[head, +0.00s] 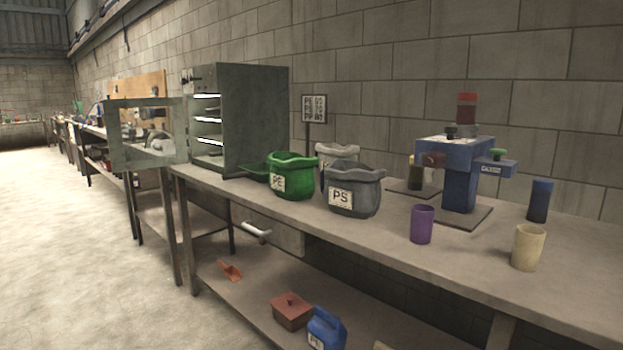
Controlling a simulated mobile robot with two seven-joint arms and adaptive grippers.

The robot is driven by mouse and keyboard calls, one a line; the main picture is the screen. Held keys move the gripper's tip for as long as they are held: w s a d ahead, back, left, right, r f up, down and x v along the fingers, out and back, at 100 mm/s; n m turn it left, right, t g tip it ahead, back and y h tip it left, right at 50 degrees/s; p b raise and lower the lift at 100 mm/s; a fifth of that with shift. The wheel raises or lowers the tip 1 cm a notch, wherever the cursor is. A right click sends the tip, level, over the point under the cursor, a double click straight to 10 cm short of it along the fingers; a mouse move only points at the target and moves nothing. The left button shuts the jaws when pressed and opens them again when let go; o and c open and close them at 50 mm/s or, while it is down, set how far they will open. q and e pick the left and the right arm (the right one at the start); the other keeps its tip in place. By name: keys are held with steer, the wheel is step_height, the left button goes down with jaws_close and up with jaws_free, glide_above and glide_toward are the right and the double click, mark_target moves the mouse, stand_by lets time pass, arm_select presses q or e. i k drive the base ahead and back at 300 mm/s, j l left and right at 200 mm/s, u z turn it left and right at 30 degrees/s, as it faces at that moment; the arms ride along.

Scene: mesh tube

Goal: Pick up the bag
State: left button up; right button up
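Three open-topped, bag-like containers stand together on the workbench (400,235). The green one (292,182) carries a white label reading PE. The dark grey one (352,193), labelled PS, stands to its right and nearer the front edge. A pale one (336,152) stands behind them and is partly hidden by the other two. I cannot tell which of them is the bag meant. Neither of my grippers is in view.
A metal oven-like cabinet (255,115) with its door (113,140) open stands left. A blue machine (459,180), a purple cup (422,224), a cream cup (527,247) and a dark blue cup (540,200) stand right. A red box (291,312) sits on the lower shelf. The floor left is clear.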

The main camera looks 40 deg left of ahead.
mark_target(326, 153)
steer(key=i+j, duration=0.15)
steer(key=j, duration=0.35)
steer(key=i+j, duration=0.2)
steer(key=j, duration=0.3)
steer(key=i+j, duration=0.15)
steer(key=j, duration=0.35)
steer(key=i+j, duration=0.2)
steer(key=j, duration=0.3)
steer(key=i+j, duration=0.15)
steer(key=j, duration=0.35)
steer(key=i+j, duration=0.15)
steer(key=j, duration=0.35)
steer(key=i+j, duration=0.2)
steer(key=j, duration=0.3)
steer(key=i+j, duration=0.15)
steer(key=j, duration=0.35)
